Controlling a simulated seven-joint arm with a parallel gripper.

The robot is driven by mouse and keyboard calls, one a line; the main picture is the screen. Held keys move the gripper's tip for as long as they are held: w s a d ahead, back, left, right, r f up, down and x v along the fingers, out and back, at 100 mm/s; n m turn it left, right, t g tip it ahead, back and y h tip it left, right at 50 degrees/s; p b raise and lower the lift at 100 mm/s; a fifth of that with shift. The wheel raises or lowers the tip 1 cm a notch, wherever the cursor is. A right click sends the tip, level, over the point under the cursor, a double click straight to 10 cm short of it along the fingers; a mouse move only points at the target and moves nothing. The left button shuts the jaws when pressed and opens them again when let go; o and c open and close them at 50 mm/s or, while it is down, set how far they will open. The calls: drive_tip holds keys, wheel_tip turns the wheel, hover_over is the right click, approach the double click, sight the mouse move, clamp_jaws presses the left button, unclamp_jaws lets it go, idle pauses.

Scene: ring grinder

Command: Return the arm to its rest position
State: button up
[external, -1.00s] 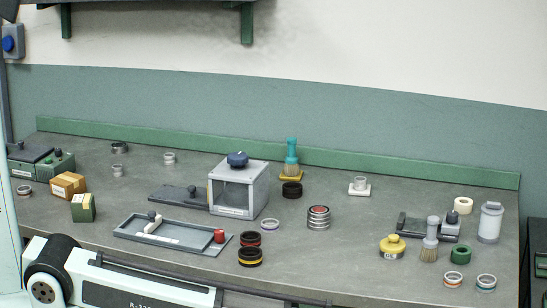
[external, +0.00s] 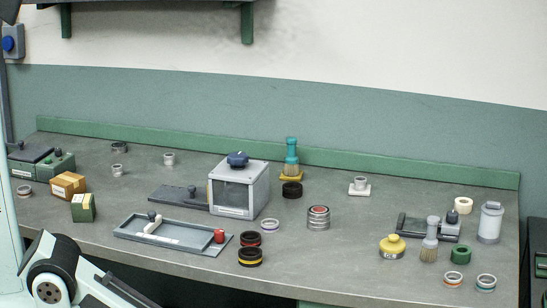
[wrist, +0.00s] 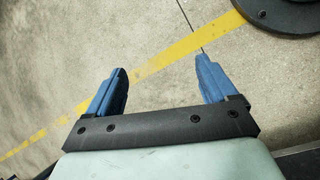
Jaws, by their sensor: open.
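My gripper (wrist: 160,76) shows in the wrist view with its two blue fingers spread wide apart and nothing between them. It hangs over the concrete floor (wrist: 170,20) with its yellow line, away from the bench. In the external view only a part of my arm shows, at the lower left in front of the bench; the gripper itself is not visible there.
The grey bench (external: 330,262) holds a clear-sided box with a blue knob (external: 238,185), a grey tray (external: 130,234), several rings, brushes and a yellow-capped pot (external: 392,246). A dark round base (wrist: 283,14) stands on the floor at the wrist view's upper right.

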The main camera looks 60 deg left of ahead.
drive_tip(key=s+a+n+g, duration=0.1)
drive_tip(key=s+a+g, duration=0.2)
drive_tip(key=s+a, duration=0.65)
drive_tip(key=s+a+m+y, duration=0.4)
drive_tip(key=s+a+m, duration=0.1)
drive_tip(key=a, duration=0.7)
drive_tip(key=shift+s+f, duration=0.35)
drive_tip(key=shift+s, duration=0.2)
